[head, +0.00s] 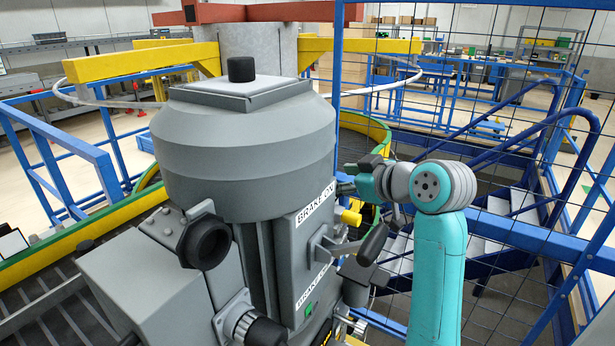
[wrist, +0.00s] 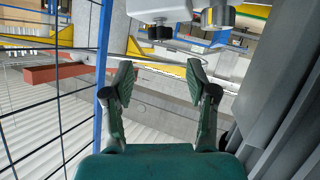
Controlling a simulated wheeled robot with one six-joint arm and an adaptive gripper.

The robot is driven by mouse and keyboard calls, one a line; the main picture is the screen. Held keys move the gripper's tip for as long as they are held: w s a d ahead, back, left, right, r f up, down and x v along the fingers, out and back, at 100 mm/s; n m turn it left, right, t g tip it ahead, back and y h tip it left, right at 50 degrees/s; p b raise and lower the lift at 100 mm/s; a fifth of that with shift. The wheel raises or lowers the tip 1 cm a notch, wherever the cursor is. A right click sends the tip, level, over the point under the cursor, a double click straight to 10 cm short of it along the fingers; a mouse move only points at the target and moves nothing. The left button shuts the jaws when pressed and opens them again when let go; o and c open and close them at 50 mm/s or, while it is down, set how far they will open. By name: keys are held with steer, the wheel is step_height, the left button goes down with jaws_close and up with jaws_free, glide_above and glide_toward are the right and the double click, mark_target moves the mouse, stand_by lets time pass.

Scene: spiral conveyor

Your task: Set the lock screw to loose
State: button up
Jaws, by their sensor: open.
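The grey brake machine (head: 250,150) fills the middle of the head view, with two labels that read BRAKE ON and BRAKE, the lower one partly hidden. A black-handled lever (head: 373,244) and a yellow knob (head: 351,217) stick out on its right side. I cannot tell for certain which part is the lock screw. My gripper (head: 347,187) is beside the machine's right face, above the yellow knob, partly hidden by my own arm. In the wrist view my gripper (wrist: 160,78) has its two green-padded fingers apart with nothing between them.
A blue mesh fence (head: 480,120) stands close behind my arm at the right. Blue stair rails (head: 545,135) lie beyond. A yellow beam (head: 140,62) crosses behind the machine. In the wrist view, grey housing (wrist: 300,120) is close at the right edge.

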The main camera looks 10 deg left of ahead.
steer(key=x, duration=1)
jaws_close()
